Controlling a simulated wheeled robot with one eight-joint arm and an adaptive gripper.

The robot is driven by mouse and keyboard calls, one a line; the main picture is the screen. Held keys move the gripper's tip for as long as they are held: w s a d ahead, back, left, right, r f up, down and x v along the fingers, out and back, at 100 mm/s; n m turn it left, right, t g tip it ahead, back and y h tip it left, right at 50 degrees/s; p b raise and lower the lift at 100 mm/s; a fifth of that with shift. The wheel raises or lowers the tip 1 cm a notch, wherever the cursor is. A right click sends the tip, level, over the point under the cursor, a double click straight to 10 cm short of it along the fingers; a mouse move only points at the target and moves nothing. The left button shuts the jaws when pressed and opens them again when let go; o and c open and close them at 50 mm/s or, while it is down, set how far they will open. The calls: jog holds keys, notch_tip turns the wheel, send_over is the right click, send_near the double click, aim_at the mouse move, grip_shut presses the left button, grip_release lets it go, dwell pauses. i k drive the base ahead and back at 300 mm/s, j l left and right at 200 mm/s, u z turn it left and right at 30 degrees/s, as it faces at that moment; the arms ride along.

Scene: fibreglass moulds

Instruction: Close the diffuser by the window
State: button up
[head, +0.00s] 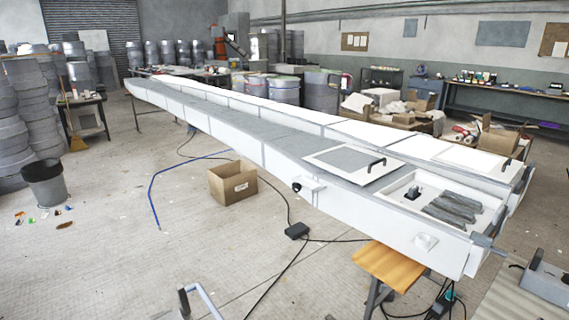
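I see no window, and nothing I can surely name as the diffuser. On the near end of a long white mould (290,170) lies a flat white frame with a grey panel (318,154) and a black handle. A second white panel with a black handle (464,154) lies flat to its right. Nearer, an open shallow white compartment (402,193) holds a small black item (413,192) and grey folded pieces (453,208). My gripper does not show.
A cardboard box (232,183), a wooden stool (393,264) and black cables lie around the mould. A grey bin (45,183) stands at the left. A bent pale bar (206,300) and a grey object (547,284) edge the bottom. Floor at left is mostly open.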

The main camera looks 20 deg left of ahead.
aim_at(361, 166)
jog(key=u, duration=0.35)
jog(key=i+j+u, duration=0.1)
jog(key=i, duration=0.4)
jog(key=i+j+u, duration=0.15)
jog(key=i+j, duration=0.15)
jog(key=i, duration=0.2)
